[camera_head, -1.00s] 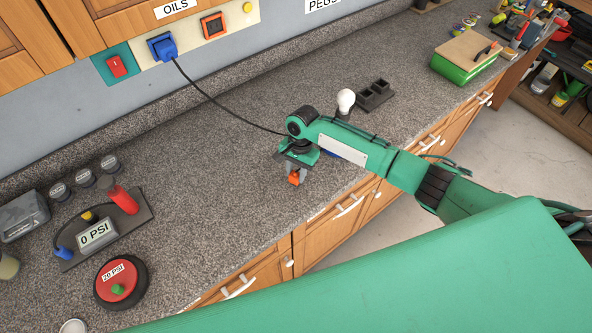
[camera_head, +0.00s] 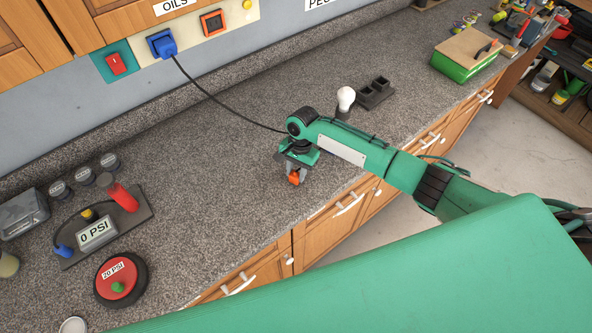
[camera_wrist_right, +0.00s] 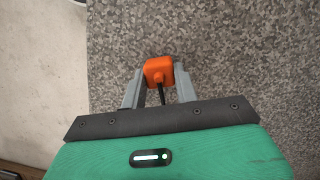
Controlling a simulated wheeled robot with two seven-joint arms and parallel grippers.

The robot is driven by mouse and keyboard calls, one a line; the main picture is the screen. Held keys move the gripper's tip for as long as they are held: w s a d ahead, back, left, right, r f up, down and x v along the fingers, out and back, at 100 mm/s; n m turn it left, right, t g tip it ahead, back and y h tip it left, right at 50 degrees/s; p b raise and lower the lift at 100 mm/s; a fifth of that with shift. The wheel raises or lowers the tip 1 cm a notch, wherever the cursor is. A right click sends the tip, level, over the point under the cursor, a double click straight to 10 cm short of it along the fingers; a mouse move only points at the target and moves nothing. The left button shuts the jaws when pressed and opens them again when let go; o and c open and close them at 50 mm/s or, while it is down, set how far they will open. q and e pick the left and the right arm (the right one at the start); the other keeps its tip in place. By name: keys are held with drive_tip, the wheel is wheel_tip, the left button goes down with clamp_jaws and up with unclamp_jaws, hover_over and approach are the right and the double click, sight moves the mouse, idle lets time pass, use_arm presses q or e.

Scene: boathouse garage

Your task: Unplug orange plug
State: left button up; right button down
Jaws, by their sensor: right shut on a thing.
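The orange plug (camera_head: 294,178) is between the fingers of my right gripper (camera_head: 292,174), low over the grey speckled counter near its front edge. In the right wrist view the orange plug (camera_wrist_right: 158,71) sits at the fingertips, and the grey fingers of my right gripper (camera_wrist_right: 159,85) are shut on it from both sides. A dark cord runs from the plug back between the fingers. The orange-framed socket (camera_head: 213,22) on the wall panel is empty. My left gripper is not in view.
A blue plug (camera_head: 162,44) sits in the wall panel (camera_head: 195,45), its black cord crossing the counter to behind my right wrist. A light bulb (camera_head: 346,98) and dark block (camera_head: 374,93) stand behind my arm. Pressure gauge parts (camera_head: 98,233) are at left. The middle counter is clear.

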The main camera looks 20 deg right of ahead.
drive_tip(key=shift+f, duration=0.2)
idle(0.3)
drive_tip(key=c, duration=1)
unclamp_jaws()
drive_tip(key=shift+o, duration=0.2)
drive_tip(key=shift+r, duration=0.1)
wheel_tip(320, 180, up, 13)
drive_tip(key=w+d+b, duration=0.1)
drive_tip(key=d+b, duration=0.1)
drive_tip(key=b, duration=0.2)
drive_tip(key=shift+w+r, duration=0.2)
drive_tip(key=shift+w, duration=0.2)
drive_tip(key=shift+c, duration=0.5)
clamp_jaws()
